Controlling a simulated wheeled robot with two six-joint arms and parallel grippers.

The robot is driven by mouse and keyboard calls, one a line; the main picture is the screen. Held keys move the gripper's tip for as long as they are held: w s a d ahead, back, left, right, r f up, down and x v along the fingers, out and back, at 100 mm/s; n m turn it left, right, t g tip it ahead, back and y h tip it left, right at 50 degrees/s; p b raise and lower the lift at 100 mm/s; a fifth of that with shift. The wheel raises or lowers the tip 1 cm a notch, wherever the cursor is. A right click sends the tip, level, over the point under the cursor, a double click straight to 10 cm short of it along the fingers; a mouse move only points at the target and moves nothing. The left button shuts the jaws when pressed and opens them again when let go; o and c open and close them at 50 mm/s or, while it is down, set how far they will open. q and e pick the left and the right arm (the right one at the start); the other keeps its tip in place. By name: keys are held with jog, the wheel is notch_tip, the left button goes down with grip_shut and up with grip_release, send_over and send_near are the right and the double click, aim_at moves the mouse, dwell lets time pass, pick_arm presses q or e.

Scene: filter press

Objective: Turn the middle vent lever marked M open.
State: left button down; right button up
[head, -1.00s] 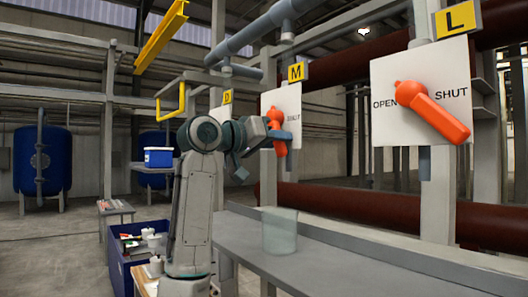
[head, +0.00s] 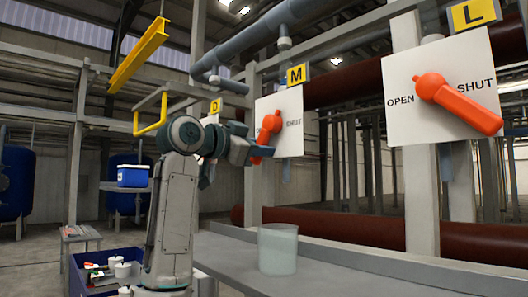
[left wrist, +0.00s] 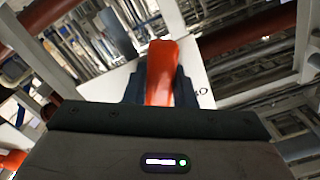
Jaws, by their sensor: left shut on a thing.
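The middle vent lever (head: 269,123) is orange and sits on a white plate (head: 291,138) under a yellow M sign (head: 296,75). Its handle points down and slightly left, away from the SHUT word at the right of the plate. My left gripper (head: 262,150) is shut on the lower part of the handle. In the left wrist view the orange handle (left wrist: 161,70) stands between the two dark fingers of my left gripper (left wrist: 160,88). My right gripper is not in view.
The larger L lever (head: 458,104) points down-right towards SHUT. A D sign (head: 215,106) is behind my left arm. A translucent container (head: 278,250) stands on the grey ledge (head: 345,273). A yellow rail (head: 150,125) and a blue bin (head: 83,270) are at the left.

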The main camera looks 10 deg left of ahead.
pick_arm(q)
jog(key=shift+w+a+r+m, duration=0.2)
jog(key=shift+r+m, duration=0.05)
jog(key=shift+m, duration=0.4)
jog(key=shift+w+a+r+m, duration=0.15)
jog(key=shift+a+r+m, duration=0.05)
jog(key=shift+m, duration=0.45)
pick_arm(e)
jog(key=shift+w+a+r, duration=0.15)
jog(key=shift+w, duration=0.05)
pick_arm(q)
jog(key=shift+a+m, duration=0.1)
jog(key=shift+m, duration=0.2)
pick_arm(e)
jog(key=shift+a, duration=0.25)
pick_arm(q)
jog(key=c, duration=1.2)
grip_release()
jog(key=shift+r, duration=0.1)
jog(key=shift+s, duration=0.1)
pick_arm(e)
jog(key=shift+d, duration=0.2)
